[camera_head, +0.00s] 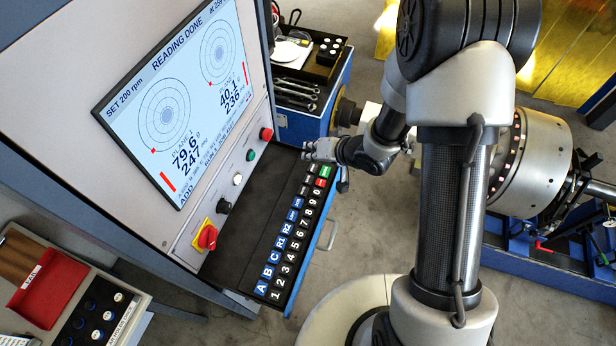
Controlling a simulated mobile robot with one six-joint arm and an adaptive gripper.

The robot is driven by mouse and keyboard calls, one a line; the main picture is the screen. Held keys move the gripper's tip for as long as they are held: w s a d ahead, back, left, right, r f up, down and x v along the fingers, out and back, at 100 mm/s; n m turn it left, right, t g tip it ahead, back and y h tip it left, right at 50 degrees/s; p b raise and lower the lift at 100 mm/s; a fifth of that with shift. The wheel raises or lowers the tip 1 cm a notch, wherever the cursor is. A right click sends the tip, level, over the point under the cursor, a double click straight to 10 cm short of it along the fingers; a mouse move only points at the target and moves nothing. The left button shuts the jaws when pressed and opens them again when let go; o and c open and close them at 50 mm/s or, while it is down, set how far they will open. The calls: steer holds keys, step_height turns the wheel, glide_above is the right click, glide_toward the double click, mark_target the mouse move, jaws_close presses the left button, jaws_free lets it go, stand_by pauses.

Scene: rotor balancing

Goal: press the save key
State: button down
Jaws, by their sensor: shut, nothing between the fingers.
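The keypad (277,262) lies on the black shelf below the screen, with a column of blue lettered keys beside a column of black number keys. Its far end has a green key (324,171), a red key (320,183) and grey keys (308,179). The key labels there are too small to read, so I cannot tell which one is the save key. My gripper (308,151) is shut and empty, just beyond the far end of the keypad. I cannot tell its height above the shelf. The screen (177,97) reads "READING DONE" and "SET 200 rpm".
The console panel has a red and yellow switch (206,236) and a red button (266,134). A blue tool cart (300,128) with wrenches stands behind the gripper. A rotor (532,160) sits on a blue stand at right. A red bin (48,288) is at lower left.

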steer(key=shift+f, duration=0.15)
steer(key=b, duration=0.8)
glide_above(311, 177)
step_height(311, 177, down, 8)
steer(key=shift+s+r, duration=0.1)
steer(key=shift+r, duration=0.05)
steer(key=shift+f, duration=0.4)
stand_by(0.4)
steer(key=shift+f+b, duration=0.3)
steer(key=shift+f, duration=0.15)
steer(key=shift+f, duration=0.45)
stand_by(0.5)
steer(key=shift+r, duration=0.1)
steer(key=shift+r+p, duration=0.65)
steer(key=shift+r, duration=0.15)
